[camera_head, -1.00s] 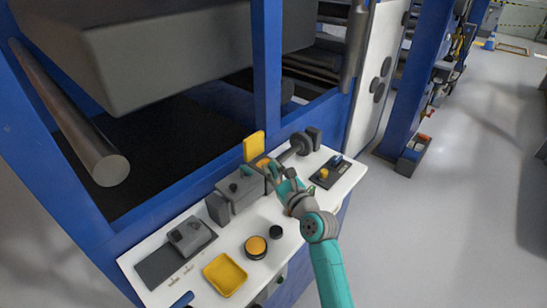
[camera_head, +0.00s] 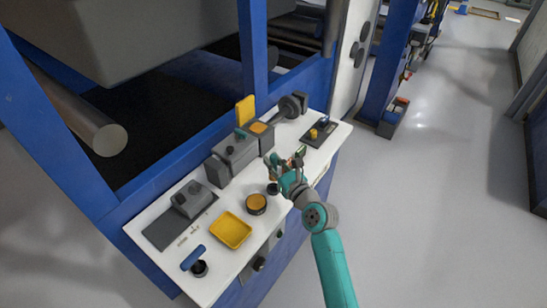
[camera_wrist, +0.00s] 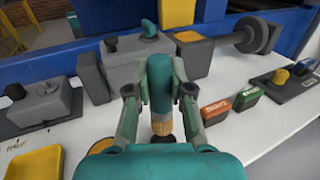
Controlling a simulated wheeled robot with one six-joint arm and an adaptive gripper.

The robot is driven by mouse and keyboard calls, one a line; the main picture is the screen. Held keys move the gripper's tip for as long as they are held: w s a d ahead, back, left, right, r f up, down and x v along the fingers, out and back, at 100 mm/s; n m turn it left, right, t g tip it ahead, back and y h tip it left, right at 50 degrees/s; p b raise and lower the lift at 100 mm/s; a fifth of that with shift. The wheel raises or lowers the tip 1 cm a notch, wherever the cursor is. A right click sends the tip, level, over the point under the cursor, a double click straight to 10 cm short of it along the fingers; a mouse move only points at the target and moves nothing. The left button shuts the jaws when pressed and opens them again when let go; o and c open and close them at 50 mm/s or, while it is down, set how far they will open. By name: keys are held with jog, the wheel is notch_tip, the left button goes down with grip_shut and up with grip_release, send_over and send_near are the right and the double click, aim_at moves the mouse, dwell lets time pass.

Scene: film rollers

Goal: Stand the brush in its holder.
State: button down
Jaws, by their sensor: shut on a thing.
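My gripper (camera_head: 275,168) is over the right part of the white bench. In the wrist view my gripper (camera_wrist: 160,72) is shut on the brush (camera_wrist: 162,122), whose tan part points down between the fingers. The fingers hide part of it. A small dark round thing (camera_head: 273,188) stands on the bench just below my gripper; a dark shape shows under the brush in the wrist view, and I cannot tell if they touch. A black cup-like round thing (camera_head: 199,268) stands at the bench's near left, beside a blue cylinder (camera_head: 193,257). I cannot tell which is the holder.
A yellow tray (camera_head: 231,230) and an orange-topped button (camera_head: 256,204) are left of my gripper. A grey box (camera_head: 234,152) stands behind. Red (camera_wrist: 215,112) and green (camera_wrist: 247,98) packs lie to the right. A dark panel (camera_head: 320,131) is farther right.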

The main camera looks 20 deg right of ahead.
jog(key=shift+f, duration=3)
jog(key=shift+f, duration=0.15)
jog(key=c, duration=0.6)
grip_release()
jog(key=shift+o, duration=0.2)
jog(key=shift+r, duration=3.55)
